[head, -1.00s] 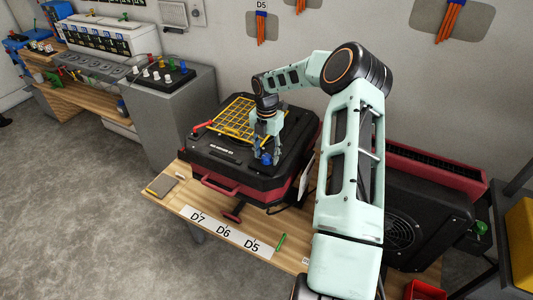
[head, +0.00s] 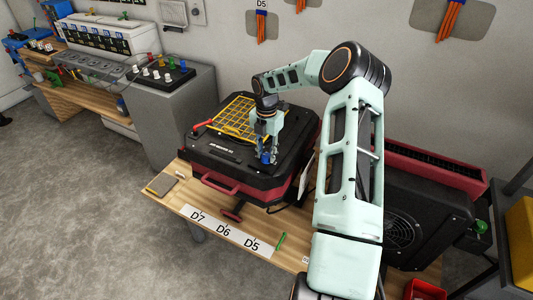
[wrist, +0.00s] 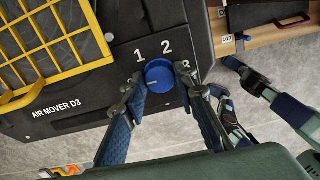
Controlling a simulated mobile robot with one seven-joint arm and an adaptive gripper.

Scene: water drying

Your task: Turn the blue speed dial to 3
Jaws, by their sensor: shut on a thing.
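The blue speed dial (wrist: 160,76) is a round knob on the black top of the air mover (wrist: 25,125), marked "AIR MOVER D3". White numbers 1 and 2 show above the dial. The 3 at its right is partly covered by a finger. A small pale mark shows on the dial's left side; its exact setting is hard to tell. My gripper (wrist: 161,82) is shut on the dial, one finger on each side. In the head view my gripper (head: 266,152) points down at the dial (head: 265,158) near the machine's front right.
A yellow grille (head: 236,118) covers part of the machine's top. A red handle (head: 202,125) sits at its left edge. A wooden bench (head: 172,190) with D7, D6 and D5 labels lies in front. A dark red and black unit (head: 400,220) stands right, beyond my arm.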

